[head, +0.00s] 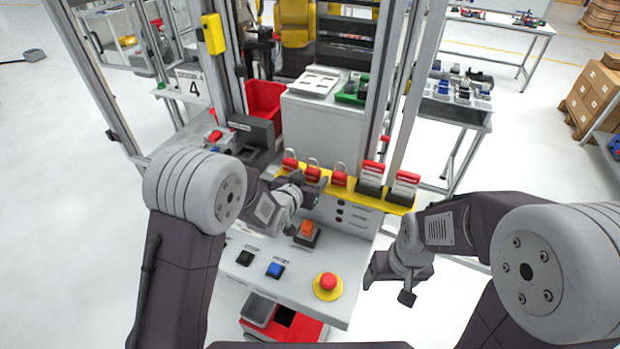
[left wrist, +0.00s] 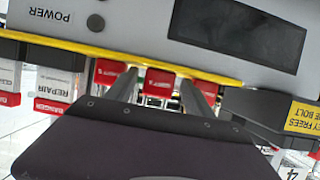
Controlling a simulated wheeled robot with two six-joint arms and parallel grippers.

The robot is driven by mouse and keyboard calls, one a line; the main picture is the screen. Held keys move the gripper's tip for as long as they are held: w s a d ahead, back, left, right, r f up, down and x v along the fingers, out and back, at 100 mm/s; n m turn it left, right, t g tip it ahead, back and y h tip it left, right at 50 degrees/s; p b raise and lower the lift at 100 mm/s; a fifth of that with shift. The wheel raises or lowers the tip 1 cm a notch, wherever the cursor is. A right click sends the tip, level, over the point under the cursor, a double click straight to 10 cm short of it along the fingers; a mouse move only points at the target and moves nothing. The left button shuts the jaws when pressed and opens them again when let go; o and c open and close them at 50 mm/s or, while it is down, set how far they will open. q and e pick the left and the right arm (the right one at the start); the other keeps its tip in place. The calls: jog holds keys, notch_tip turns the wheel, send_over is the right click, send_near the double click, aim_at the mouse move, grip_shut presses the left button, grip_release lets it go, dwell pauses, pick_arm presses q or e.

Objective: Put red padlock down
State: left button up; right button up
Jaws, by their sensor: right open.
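Three red padlocks with metal shackles stand in a row on the yellow shelf (head: 352,188): left (head: 290,162), middle (head: 313,172) and right (head: 340,178). My left gripper (head: 309,184) is at the shelf, close in front of the middle padlock. In the left wrist view, the picture is upside down, and its two fingers (left wrist: 160,92) stand apart on either side of the middle padlock (left wrist: 159,81), with gaps showing. Whether the fingertips touch anything is hidden. My right gripper (head: 388,287) is open and empty, right of the console and away from the padlocks.
Red-and-white tags in dark holders (head: 404,188) stand at the shelf's right end. Below are an orange switch (head: 307,229), a blue button (head: 275,269) and a red emergency stop (head: 327,283). A dark box (head: 252,130) and red bin (head: 264,100) lie left behind. Aluminium posts rise behind the shelf.

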pick_arm(q)
jog(key=shift+s+r+p, duration=0.15)
jog(key=shift+r+p, duration=0.2)
jog(key=b+v, duration=0.6)
jog(key=v, duration=0.5)
jog(key=shift+s+a, duration=0.25)
jog(key=shift+s, duration=0.1)
jog(key=s+a+f+n+g+y, duration=0.4)
jog(key=s+a+f+g, duration=0.7)
jog(key=s+f, duration=0.5)
jog(key=s+a, duration=0.1)
jog(key=a, duration=0.1)
jog(key=shift+a+f+n+y, duration=0.25)
jog(key=shift+f+n+y, duration=0.05)
jog(key=shift+f+y, duration=0.1)
